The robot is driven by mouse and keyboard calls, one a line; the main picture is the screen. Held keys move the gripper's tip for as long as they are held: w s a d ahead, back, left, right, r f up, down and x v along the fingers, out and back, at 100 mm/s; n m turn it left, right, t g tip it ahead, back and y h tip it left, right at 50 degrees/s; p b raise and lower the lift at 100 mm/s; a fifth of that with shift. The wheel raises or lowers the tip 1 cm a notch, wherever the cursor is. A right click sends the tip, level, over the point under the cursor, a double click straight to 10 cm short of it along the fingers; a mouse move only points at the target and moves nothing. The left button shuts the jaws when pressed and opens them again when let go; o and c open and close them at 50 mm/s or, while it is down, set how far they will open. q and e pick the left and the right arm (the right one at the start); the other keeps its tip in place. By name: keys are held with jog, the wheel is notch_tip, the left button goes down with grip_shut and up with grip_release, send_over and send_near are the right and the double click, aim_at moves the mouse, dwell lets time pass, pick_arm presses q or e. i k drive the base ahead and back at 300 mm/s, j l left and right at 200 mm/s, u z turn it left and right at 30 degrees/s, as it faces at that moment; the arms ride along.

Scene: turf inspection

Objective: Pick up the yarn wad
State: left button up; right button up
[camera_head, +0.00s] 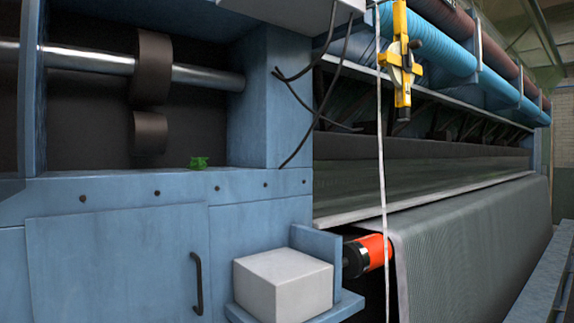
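A small green tangled lump, which looks like the yarn wad (199,163), rests on the ledge of the blue machine, left of the picture's middle. It lies below the metal shaft and a little right of the dark rollers. Neither of my grippers shows in the head view.
A blue machine cabinet (115,260) with a black handle (197,283) fills the left. A pale box (283,283) sits on a low blue shelf. A yellow device (402,60) and black cables (322,90) hang at the right. A metal shaft (88,61) crosses the recess.

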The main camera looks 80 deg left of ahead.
aim_at(196, 164)
jog(key=i+u, duration=0.2)
jog(key=u, duration=0.2)
jog(key=i+l+u, duration=0.1)
jog(key=u, duration=0.35)
jog(key=i+l+u, duration=0.15)
jog(key=u, duration=0.25)
jog(key=i+l+u, duration=0.25)
jog(key=u, duration=0.15)
